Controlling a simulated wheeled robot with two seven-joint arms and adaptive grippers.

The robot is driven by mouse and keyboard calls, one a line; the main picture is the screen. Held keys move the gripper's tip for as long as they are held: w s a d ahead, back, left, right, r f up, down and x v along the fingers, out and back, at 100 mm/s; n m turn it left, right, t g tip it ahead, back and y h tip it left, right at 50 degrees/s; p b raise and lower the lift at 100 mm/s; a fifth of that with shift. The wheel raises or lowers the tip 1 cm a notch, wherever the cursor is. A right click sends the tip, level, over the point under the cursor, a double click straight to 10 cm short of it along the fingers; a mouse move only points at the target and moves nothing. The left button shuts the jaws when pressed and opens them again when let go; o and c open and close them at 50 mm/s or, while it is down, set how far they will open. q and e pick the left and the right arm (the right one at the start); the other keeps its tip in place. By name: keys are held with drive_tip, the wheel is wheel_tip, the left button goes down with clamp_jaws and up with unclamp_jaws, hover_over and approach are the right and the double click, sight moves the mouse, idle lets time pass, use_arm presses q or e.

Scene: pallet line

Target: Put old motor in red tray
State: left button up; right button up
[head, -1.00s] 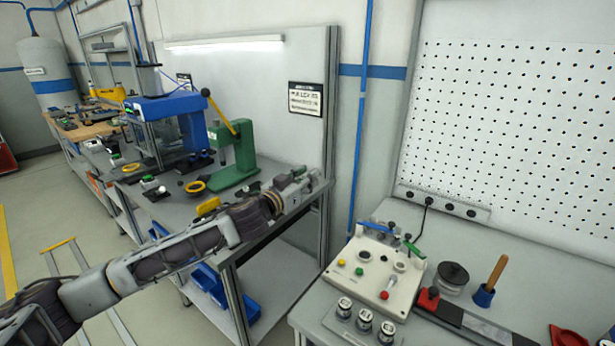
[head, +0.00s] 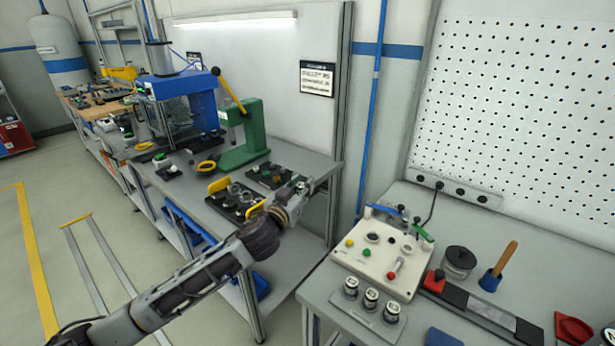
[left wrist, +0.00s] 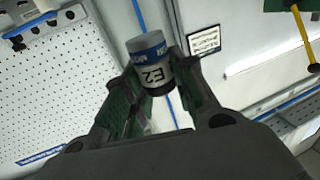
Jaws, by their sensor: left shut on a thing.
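My left gripper (head: 307,189) is shut on a short cylinder (left wrist: 150,62), which seems to be the motor. In the head view my left arm reaches over the front right corner of the left bench, and the cylinder is too small to make out. A red dish-like thing (head: 573,334) lies at the bottom right; I cannot tell whether it is the red tray. My right gripper is not in view.
Dark trays (head: 236,203) with yellow handles and small parts lie on the left bench, near a green press (head: 246,137). The right bench holds a white control box (head: 383,258), three small cylinders (head: 370,300) and a wooden-handled tool (head: 503,257). A gap separates the benches.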

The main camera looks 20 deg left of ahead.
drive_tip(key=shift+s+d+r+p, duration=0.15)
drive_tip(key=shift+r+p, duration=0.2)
drive_tip(key=shift+p, duration=0.05)
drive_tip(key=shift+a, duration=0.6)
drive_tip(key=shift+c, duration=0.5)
use_arm(q)
drive_tip(key=s+f+y, duration=0.1)
drive_tip(key=s+f, duration=0.6)
drive_tip(key=f, duration=0.4)
drive_tip(key=s+a+f+n+y, duration=0.1)
drive_tip(key=s+f, duration=0.7)
drive_tip(key=f, duration=0.3)
drive_tip(key=shift+a+f+n+y, duration=0.2)
drive_tip(key=shift+f+n+y, duration=0.1)
drive_tip(key=shift+f, duration=0.05)
drive_tip(key=shift+s+a, duration=0.1)
drive_tip(key=shift+s, duration=0.05)
